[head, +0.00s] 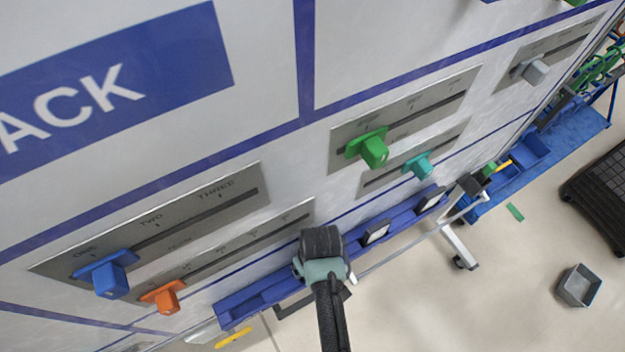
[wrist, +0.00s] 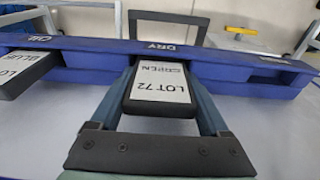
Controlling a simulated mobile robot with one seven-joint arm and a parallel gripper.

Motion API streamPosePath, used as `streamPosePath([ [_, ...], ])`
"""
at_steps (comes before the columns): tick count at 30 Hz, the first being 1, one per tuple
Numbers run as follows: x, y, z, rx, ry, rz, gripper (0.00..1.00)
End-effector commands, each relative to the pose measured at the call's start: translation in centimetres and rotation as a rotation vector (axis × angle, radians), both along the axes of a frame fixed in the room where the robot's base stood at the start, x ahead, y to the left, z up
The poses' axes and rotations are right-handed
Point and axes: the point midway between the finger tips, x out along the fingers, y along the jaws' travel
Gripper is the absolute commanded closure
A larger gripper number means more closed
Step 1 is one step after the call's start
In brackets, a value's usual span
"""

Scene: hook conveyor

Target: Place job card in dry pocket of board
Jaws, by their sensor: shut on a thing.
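The card's far end overlaps the blue rail (wrist: 95,46) of the board, directly below the word DRY. I cannot tell whether that end is inside the dry pocket or only in front of it. In the head view my gripper (head: 322,270) is over the blue rail (head: 265,292) and hides the held card.
Another card (wrist: 25,72), reading BLUE, is at the rail's left in the wrist view. Two framed cards (head: 377,232) (head: 430,200) sit along the rail in the head view. Orange (head: 163,297) and blue (head: 110,278) sliders project from the board nearby. A grey bin (head: 578,286) stands on the floor.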

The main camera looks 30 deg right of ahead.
Motion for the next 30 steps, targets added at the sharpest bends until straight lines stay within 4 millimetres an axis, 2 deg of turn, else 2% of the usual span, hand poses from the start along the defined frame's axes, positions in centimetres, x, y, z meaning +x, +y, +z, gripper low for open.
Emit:
streamPosePath([
  [11,0.0,0.0,-0.5,0.0,0.0,-0.001,0.76],
  [12,0.0,0.0,-0.4,0.0,0.0,0.0,0.13],
  [14,0.0,0.0,-0.3,0.0,0.0,0.0,0.03],
  [15,0.0,0.0,-0.3,0.0,0.0,-0.001,0.0],
  [25,0.0,0.0,0.3,-0.001,-0.002,-0.001,0.0],
  [30,-0.2,-0.1,2.5,-0.002,-0.004,-0.001,0.0],
])
